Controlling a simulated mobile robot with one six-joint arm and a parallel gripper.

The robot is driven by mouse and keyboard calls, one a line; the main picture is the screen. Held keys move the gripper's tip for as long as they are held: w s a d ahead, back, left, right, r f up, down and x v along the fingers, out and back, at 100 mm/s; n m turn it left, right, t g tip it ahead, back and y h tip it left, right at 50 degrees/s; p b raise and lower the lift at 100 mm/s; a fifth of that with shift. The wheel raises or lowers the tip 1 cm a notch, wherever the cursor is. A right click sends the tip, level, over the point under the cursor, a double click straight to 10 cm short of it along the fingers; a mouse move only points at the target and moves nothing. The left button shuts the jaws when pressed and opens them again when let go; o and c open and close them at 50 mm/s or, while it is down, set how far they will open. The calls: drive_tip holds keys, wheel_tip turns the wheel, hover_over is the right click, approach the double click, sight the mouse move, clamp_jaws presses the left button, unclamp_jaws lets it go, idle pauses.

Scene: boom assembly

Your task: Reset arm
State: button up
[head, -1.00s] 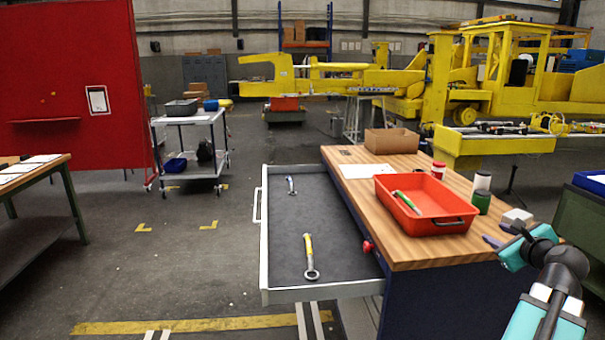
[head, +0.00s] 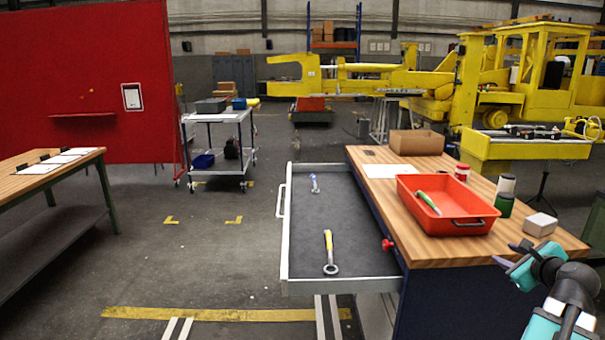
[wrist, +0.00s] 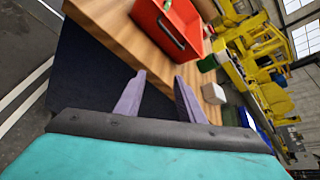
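My gripper (head: 512,254) is at the lower right in the head view, beside the near right end of the workbench (head: 470,250). In the wrist view its two purple fingers (wrist: 158,98) stand apart with nothing between them. The gripper is open and empty. Beyond the fingers in the wrist view lie the workbench's wooden top and a red tray (wrist: 168,28).
On the bench are a red tray (head: 440,222), a white block (head: 540,225), a green can (head: 504,204) and a cardboard box (head: 416,142).

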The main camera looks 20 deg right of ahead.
drive_tip(key=w+a+f+n+g+y, duration=0.2)
drive_tip(key=w+a+f+n, duration=0.2)
drive_tip(key=a+f, duration=0.5)
drive_tip(key=w+a+f+n+g+y, duration=0.1)
drive_tip(key=w+a+f+n+y, duration=0.15)
drive_tip(key=w+a+f, duration=0.55)
drive_tip(key=w+a+f+n+g+y, duration=0.15)
drive_tip(key=a+f+n, duration=0.35)
drive_tip(key=f, duration=0.7)
drive_tip(key=s+a+f+n+g+y, duration=0.1)
drive_tip(key=a+f+n+g+y, duration=0.2)
drive_tip(key=a+f, duration=0.85)
drive_tip(key=s+a+f+n+g, duration=0.3)
drive_tip(key=s+a+f+n, duration=0.25)
drive_tip(key=a, duration=0.35)
drive_tip(key=s+a+f+n+g, duration=0.2)
drive_tip(key=s+a+f+n, duration=0.2)
drive_tip(key=a+f, duration=0.4)
drive_tip(key=s+a+f+n+g+h, duration=0.1)
drive_tip(key=s+a+f+n+g, duration=0.1)
drive_tip(key=s, duration=0.6)
drive_tip(key=s+a+f+n+g+h, duration=0.2)
drive_tip(key=s+a+f+n+g, duration=0.1)
drive_tip(key=s+a+f+n, duration=0.2)
drive_tip(key=s+a+n, duration=0.2)
drive_tip(key=s, duration=0.2)
drive_tip(key=shift+f+n, duration=0.2)
drive_tip(key=shift+n, duration=0.1)
drive_tip(key=shift+s, duration=0.15)
drive_tip(key=shift+c, duration=0.5)
